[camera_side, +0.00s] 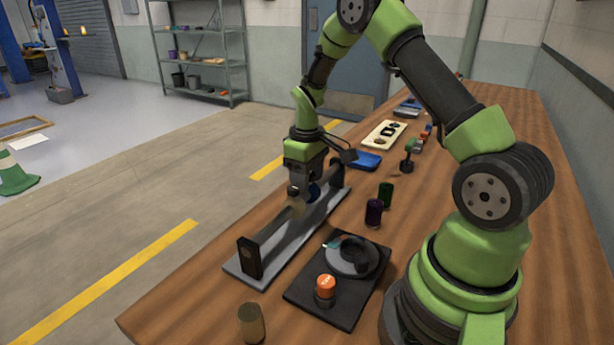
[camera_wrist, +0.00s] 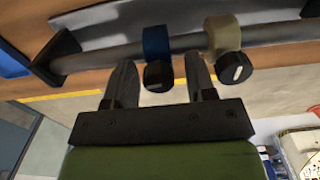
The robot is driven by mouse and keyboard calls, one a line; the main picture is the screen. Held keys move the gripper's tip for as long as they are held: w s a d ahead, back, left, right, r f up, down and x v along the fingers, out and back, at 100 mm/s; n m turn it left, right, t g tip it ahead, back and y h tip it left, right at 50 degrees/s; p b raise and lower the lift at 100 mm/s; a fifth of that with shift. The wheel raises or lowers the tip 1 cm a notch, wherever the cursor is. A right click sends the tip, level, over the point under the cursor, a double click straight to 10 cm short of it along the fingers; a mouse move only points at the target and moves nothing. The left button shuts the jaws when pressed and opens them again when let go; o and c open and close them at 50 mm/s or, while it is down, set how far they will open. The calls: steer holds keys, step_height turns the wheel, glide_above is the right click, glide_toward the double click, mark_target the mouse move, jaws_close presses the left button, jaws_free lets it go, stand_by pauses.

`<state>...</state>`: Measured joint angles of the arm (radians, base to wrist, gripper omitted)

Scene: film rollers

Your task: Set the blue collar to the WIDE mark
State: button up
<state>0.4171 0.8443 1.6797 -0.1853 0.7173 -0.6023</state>
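The blue collar (camera_wrist: 156,42) sits on a grey horizontal bar (camera_wrist: 108,54), its dark knob (camera_wrist: 158,76) turned toward my gripper. In the side view the blue collar (camera_side: 314,191) shows only partly, beside my gripper. My gripper (camera_wrist: 161,61) is open, with one finger on each side of the blue collar and its knob. Gaps show at both sides in the wrist view. A cream collar (camera_wrist: 222,34) with its own knob (camera_wrist: 236,68) is on the same bar, just right of the right finger. I cannot make out the WIDE mark in either view.
Dark end posts (camera_side: 250,258) hold the bar over a grey base plate (camera_side: 278,250). A black plate (camera_side: 305,297) with a round disc and an orange-topped knob (camera_side: 326,285) stands in front.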

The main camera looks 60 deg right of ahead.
mark_target(329, 168)
jaws_close()
steer(key=d, duration=1)
steer(key=shift+o, duration=0.5)
jaws_free()
